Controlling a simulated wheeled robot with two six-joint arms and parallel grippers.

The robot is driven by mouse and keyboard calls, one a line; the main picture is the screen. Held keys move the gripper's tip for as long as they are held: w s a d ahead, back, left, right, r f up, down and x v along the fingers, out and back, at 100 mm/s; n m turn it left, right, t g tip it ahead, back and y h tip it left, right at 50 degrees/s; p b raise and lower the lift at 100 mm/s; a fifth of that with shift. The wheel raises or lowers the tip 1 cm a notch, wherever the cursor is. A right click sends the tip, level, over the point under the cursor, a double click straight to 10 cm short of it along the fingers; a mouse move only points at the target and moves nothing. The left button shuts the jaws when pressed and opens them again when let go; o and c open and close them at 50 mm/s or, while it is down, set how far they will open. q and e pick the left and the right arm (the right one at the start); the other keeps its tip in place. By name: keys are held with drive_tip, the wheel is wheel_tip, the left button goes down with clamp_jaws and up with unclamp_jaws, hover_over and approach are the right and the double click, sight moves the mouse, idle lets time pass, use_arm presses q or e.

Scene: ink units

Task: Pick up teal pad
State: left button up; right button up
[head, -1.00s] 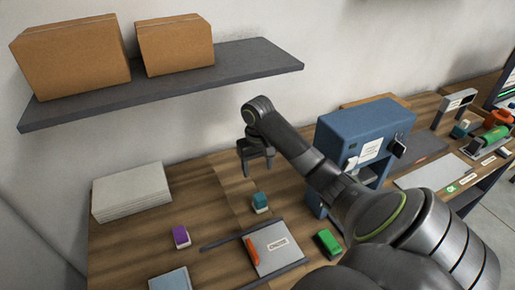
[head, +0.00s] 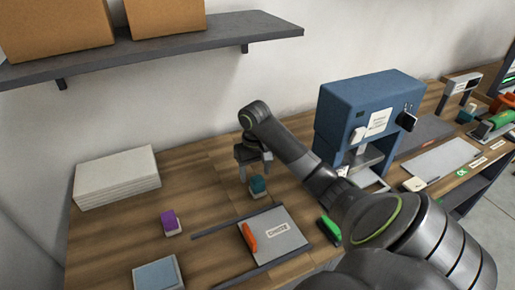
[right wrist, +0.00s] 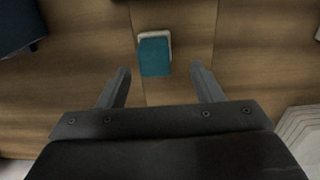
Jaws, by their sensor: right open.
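The teal pad (head: 258,185) is a small block with a teal top and a pale base, standing on the wooden table. In the right wrist view the teal pad (right wrist: 154,54) lies ahead of the fingertips, between their lines. My right gripper (head: 254,172) is open and empty, just above and behind the pad in the head view. In the right wrist view both fingers of the right gripper (right wrist: 160,72) are spread, with a gap to the pad's sides. My left gripper is not in view.
A purple block (head: 170,222) stands to the left, with a pale blue pad (head: 158,275) in front. A grey plate (head: 275,236) with an orange piece (head: 249,237) lies between dark rails. A green block (head: 330,229) and a blue machine (head: 368,118) are at right, a white stack (head: 117,178) at left.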

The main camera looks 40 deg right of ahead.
sight(257, 179)
drive_tip(key=shift+f+b, duration=0.4)
drive_tip(key=shift+f, duration=0.2)
drive_tip(key=shift+s+d+f+b, duration=0.15)
drive_tip(key=shift+f+b, duration=0.3)
drive_tip(key=shift+f, duration=0.05)
drive_tip(key=shift+s+d+f+p, duration=0.1)
drive_tip(key=shift+f+p, duration=0.4)
drive_tip(key=shift+f, duration=1.1)
drive_tip(key=c, duration=1.1)
